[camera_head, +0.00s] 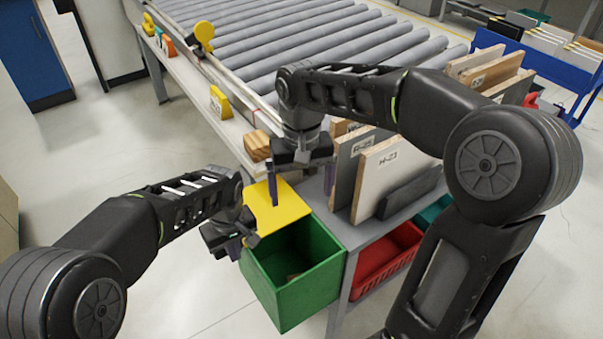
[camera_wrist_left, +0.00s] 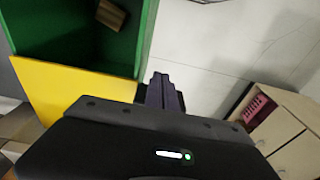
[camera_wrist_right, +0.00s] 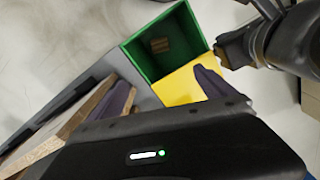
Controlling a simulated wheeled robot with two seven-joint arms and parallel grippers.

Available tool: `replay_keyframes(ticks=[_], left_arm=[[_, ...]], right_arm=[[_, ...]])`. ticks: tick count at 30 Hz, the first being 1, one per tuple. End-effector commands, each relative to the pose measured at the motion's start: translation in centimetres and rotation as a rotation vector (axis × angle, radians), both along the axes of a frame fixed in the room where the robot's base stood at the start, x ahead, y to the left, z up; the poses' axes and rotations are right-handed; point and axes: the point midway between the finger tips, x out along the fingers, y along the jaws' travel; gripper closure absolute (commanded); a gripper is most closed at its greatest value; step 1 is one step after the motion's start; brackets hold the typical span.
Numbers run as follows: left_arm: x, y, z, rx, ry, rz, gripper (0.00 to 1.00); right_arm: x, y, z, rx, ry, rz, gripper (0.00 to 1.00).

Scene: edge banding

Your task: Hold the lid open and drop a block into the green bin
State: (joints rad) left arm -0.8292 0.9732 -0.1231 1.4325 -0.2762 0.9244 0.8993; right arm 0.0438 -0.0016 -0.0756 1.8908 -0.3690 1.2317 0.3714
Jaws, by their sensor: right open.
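The green bin (camera_head: 313,290) hangs at the table's end with its yellow lid (camera_head: 275,208) raised. A wooden block lies inside the bin, clear in the left wrist view (camera_wrist_left: 111,14) and the right wrist view (camera_wrist_right: 159,45). My left gripper (camera_head: 240,241) is at the lid's left edge; its fingers (camera_wrist_left: 165,92) look together, beside the lid with nothing seen between them. Whether they touch the lid I cannot tell. My right gripper (camera_head: 300,182) is above the lid and bin, its fingers spread and empty (camera_wrist_right: 163,90). Another wooden block (camera_head: 257,146) rests on the ledge behind it.
Upright panels (camera_head: 387,165) stand on the table close to the right of my right gripper. A red basket (camera_head: 382,262) sits on the lower shelf. A roller conveyor (camera_head: 290,50) lies behind, with a yellow tool (camera_head: 220,103) on its side ledge. The floor at left is clear.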

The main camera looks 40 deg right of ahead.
Motion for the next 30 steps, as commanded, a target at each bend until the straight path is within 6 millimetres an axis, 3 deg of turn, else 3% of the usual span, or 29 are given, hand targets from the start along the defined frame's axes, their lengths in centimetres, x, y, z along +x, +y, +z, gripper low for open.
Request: replay_keyframes(ticks=[12, 24, 30], left_arm=[[0.3, 0.1, 0.1, -0.001, -0.006, 0.002, 1.00], [0.2, 0.0, 0.2, -0.001, -0.006, 0.001, 1.00], [-1.1, 0.0, 0.2, -0.002, -0.006, 0.001, 1.00]], right_arm=[[0.0, 0.0, 4.1, 0.001, -0.001, 0.000, 0.07], [0.0, 0.0, 4.3, 0.000, 0.000, 0.000, 0.07], [0.0, 0.0, 4.3, 0.000, 0.000, 0.000, 0.07]])
